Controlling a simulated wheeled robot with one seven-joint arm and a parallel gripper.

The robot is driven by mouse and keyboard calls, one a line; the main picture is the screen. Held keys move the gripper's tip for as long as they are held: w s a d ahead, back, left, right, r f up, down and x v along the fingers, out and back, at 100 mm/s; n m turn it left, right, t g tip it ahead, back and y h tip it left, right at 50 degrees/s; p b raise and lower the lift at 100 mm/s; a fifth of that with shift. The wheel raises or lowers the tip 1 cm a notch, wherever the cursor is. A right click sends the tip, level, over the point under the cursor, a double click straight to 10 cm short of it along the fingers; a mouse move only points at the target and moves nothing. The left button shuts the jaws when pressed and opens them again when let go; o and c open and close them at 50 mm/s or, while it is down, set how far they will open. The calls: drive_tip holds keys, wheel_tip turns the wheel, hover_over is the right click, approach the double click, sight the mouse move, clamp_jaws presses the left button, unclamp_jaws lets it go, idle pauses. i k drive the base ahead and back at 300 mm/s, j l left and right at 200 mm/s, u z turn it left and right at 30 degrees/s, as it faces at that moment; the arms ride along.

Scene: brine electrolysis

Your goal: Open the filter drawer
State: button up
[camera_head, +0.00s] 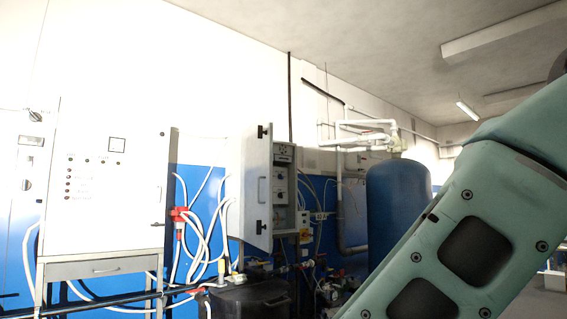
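A grey drawer (75,269) with a dark handle sits in the metal stand under the large white control cabinet, at the lower left. It looks shut, its front level with the stand's frame. It is the only drawer that I can make out; no label shows that it is the filter drawer. My green arm fills the lower right, well apart from the drawer. My gripper is outside the view, so whether it is open or holds anything is hidden.
The white control cabinet (105,200) stands above the drawer. To its right are a red connector (180,214) with hanging white hoses, a wall cabinet (284,190) with its door (257,200) swung open, a dark bin (250,300) and a blue tank (395,210).

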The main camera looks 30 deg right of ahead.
sight(278, 160)
drive_tip(key=i+l+z, duration=0.25)
drive_tip(key=i+z, duration=0.2)
drive_tip(key=i, duration=0.3)
drive_tip(key=i+l+z, duration=0.25)
drive_tip(key=i+z, duration=0.25)
drive_tip(key=i, duration=0.25)
drive_tip(key=i+z, duration=0.5)
drive_tip(key=i, duration=0.2)
drive_tip(key=i+j+z, duration=0.35)
drive_tip(key=i+z, duration=0.15)
drive_tip(key=i, duration=0.25)
drive_tip(key=i+z, duration=0.15)
drive_tip(key=i, duration=1)
drive_tip(key=i+j+u, duration=0.1)
drive_tip(key=i+u, duration=0.5)
drive_tip(key=u, duration=0.2)
drive_tip(key=i+u, duration=0.3)
drive_tip(key=u, duration=0.15)
drive_tip(key=i+l+u, duration=0.2)
drive_tip(key=u, duration=0.2)
drive_tip(key=i, duration=0.05)
